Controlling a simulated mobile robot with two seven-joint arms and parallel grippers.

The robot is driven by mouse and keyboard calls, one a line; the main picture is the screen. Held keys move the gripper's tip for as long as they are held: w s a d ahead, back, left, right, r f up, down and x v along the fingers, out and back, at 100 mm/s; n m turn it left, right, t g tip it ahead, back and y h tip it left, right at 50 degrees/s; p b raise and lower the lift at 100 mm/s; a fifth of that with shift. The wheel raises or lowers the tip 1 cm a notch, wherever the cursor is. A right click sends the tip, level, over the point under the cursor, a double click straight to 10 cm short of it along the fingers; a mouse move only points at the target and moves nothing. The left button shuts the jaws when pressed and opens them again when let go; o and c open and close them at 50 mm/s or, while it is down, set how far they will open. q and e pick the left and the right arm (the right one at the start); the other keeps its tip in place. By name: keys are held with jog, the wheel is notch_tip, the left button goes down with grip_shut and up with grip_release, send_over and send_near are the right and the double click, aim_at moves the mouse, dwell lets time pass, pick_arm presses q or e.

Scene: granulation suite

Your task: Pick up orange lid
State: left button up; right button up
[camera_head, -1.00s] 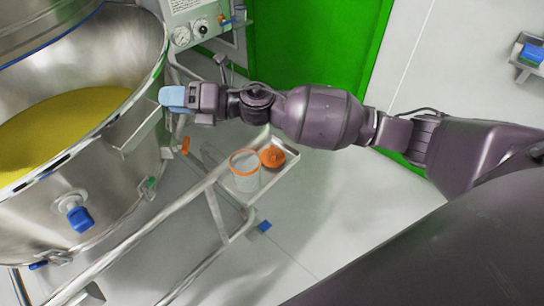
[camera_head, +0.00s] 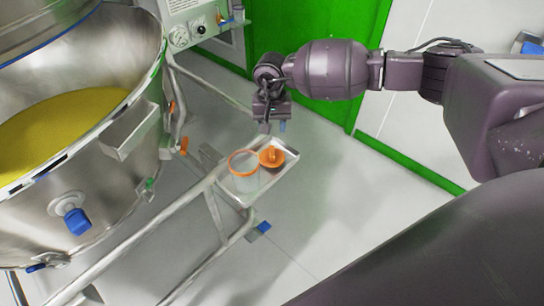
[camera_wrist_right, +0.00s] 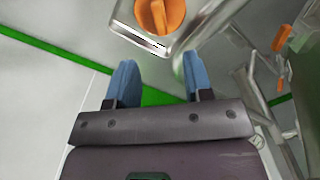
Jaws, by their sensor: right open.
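The orange lid (camera_head: 271,156) lies on a small metal tray (camera_head: 287,170) beside a clear jar (camera_head: 244,178) with an orange rim. The lid has a raised grip bar across its top. In the right wrist view the lid (camera_wrist_right: 160,14) is at the top edge, partly cut off, beyond the fingertips. My right gripper (camera_head: 275,127) points down just above and behind the lid, apart from it. Its two blue fingers (camera_wrist_right: 158,80) are spread with nothing between them. My left gripper is not in view.
A large steel vessel (camera_head: 98,215) with yellow material stands at the left. A metal rail (camera_head: 150,222) runs alongside the tray. A green door (camera_head: 230,50) is behind my right arm. The floor to the right of the tray is clear.

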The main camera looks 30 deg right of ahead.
send_over(272, 151)
jog(key=f, duration=0.5)
jog(key=shift+w+b, duration=0.2)
jog(key=shift+b, duration=0.15)
jog(key=shift+f, duration=0.65)
jog(key=f, duration=0.4)
jog(key=shift+s+f+b, duration=0.25)
jog(key=shift+f+b, duration=0.1)
jog(key=shift+r, duration=0.1)
jog(key=shift+c, duration=0.5)
grip_shut()
jog(key=shift+r, duration=0.1)
